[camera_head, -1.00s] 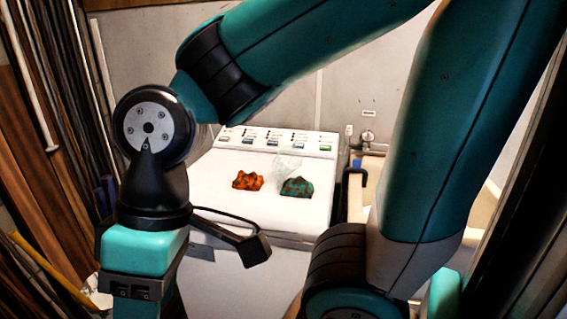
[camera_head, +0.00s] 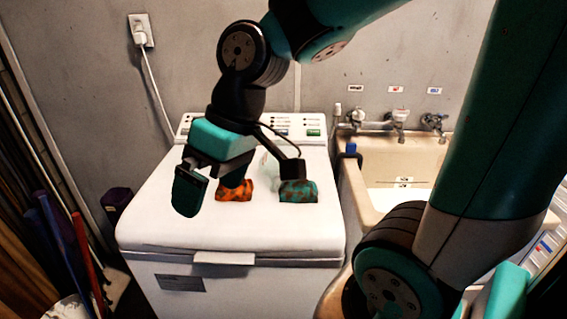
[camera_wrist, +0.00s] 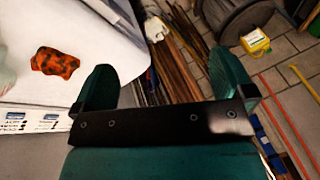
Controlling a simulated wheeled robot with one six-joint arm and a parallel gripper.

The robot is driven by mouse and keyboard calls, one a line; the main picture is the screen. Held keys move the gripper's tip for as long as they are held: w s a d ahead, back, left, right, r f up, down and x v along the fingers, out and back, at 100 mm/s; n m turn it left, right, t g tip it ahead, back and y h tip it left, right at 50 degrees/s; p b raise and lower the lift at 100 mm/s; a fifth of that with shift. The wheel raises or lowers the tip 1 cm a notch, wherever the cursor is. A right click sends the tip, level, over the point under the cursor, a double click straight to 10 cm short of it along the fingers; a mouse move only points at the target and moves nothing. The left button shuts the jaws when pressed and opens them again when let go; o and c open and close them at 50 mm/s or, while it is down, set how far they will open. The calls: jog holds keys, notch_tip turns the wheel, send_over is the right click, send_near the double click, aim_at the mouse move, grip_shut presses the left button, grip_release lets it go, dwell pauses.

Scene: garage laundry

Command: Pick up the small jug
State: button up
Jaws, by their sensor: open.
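A faint clear, see-through object, likely the small jug (camera_head: 265,160), stands on the white washer lid behind the green cloth; my arm partly covers it. Its pale edge also shows at the left border of the wrist view (camera_wrist: 5,76). My gripper (camera_head: 208,192) is open and empty above the left part of the lid, left of the jug and apart from it. In the wrist view the two fingers of my gripper (camera_wrist: 163,75) are spread, with the lid's edge and the floor beyond them.
An orange patterned cloth (camera_head: 234,193) and a green patterned cloth (camera_head: 298,191) lie on the washer (camera_head: 150,226). A sink (camera_head: 375,173) with taps stands at right. Poles (camera_head: 62,240) lean at left. The lid's front is clear.

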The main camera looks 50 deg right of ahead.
jog(key=w+d+m+t, duration=0.1)
jog(key=w+d+m, duration=0.15)
jog(key=d, duration=0.35)
jog(key=w+d+m+t, duration=0.1)
jog(key=w+d, duration=0.3)
jog(key=d, duration=0.1)
jog(key=m+t+h+b, duration=0.1)
jog(key=m+t+h, duration=0.1)
jog(key=m+h, duration=0.25)
send_near(289, 146)
jog(key=s+a+r, duration=0.2)
jog(key=s+r, duration=0.1)
jog(key=s, duration=0.1)
jog(key=shift+y, duration=0.45)
jog(key=x, duration=0.5)
jog(key=p+x, duration=0.1)
jog(key=x, duration=0.5)
jog(key=shift+w, duration=0.45)
jog(key=shift+p+x, duration=0.7)
jog(key=shift+x, duration=1.9)
jog(key=shift+s+a, duration=0.15)
jog(key=c, duration=0.8)
jog(key=shift+r, duration=0.15)
